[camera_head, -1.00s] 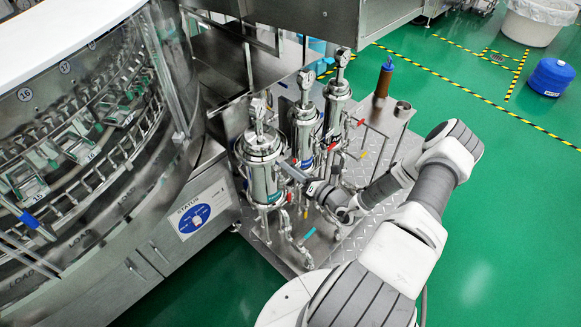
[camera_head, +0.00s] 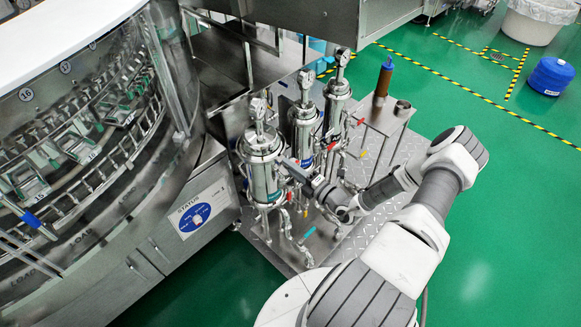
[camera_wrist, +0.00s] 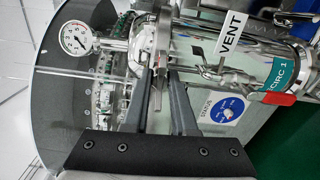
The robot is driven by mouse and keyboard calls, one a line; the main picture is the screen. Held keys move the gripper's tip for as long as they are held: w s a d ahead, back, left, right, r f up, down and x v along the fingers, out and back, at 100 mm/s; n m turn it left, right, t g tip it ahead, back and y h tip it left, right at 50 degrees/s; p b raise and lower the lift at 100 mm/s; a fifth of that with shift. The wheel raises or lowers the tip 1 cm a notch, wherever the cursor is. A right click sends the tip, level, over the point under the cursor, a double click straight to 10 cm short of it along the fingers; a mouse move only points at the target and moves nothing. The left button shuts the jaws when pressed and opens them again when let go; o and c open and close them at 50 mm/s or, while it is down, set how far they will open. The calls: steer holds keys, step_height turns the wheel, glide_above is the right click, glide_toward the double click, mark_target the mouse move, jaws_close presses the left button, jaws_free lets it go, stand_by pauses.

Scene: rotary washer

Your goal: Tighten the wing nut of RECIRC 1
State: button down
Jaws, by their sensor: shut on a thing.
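The RECIRC 1 housing is the front-left steel filter canister (camera_head: 263,178), upright, with a teal label. The wrist view shows it on its side, with the teal label (camera_wrist: 280,78) reading "CIRC 1" at its visible end. My gripper (camera_head: 289,166) reaches in from the right against the canister's upper side, below the lid. In the wrist view my gripper (camera_wrist: 161,78) has its two dark fingers on either side of a small metal wing-nut piece (camera_wrist: 157,97) beside the lid clamp (camera_wrist: 163,45). It is shut on that piece. The rest of the nut is partly hidden by the fingers.
Two similar canisters (camera_head: 304,125) (camera_head: 337,104) stand close behind. A pressure gauge (camera_wrist: 76,38) and a VENT tag (camera_wrist: 229,39) are near the gripper. Red-handled valves (camera_head: 332,146) stick out nearby. The washer (camera_head: 90,130) fills the left; green floor is open at right.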

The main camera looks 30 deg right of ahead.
steer(key=shift+m, duration=0.5)
steer(key=c, duration=0.9)
jaws_free()
steer(key=shift+c, duration=0.2)
steer(key=shift+s, duration=0.15)
steer(key=v, duration=1.7)
steer(key=shift+p, duration=0.3)
steer(key=shift+r, duration=0.1)
